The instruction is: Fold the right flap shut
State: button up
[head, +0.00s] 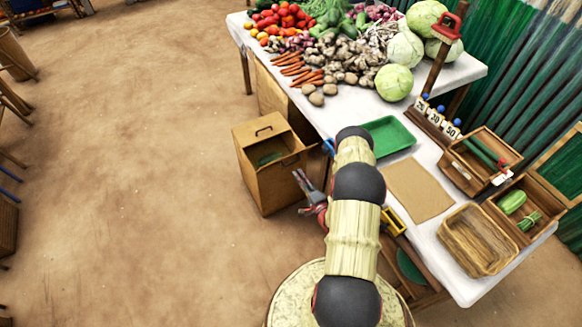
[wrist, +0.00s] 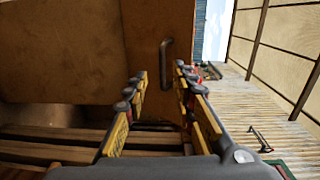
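A brown wooden panel with a dark bar handle (head: 264,130) tops the wooden box (head: 262,187) left of the table; I cannot tell for sure that it is the right flap. In the wrist view a brown wooden panel (wrist: 150,25) with a dark upright handle (wrist: 166,62) fills the upper middle. My gripper (wrist: 161,76) is open, its yellow-padded fingers apart, and the handle shows between and beyond the fingertips. Nothing is held. In the head view my gripper (head: 309,190) is just right of the box, partly hidden by my arm.
The white table (head: 333,118) stands right of the box, with vegetables at the back. A green tray (head: 389,136), a tan board (head: 418,190), a wicker basket (head: 476,240) and wooden crates (head: 479,160) stand on it.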

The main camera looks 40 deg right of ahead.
jog(key=b+x, duration=0.2)
jog(key=x, duration=0.5)
jog(key=shift+w, duration=0.35)
jog(key=shift+r, duration=0.1)
jog(key=c, duration=0.3)
grip_shut()
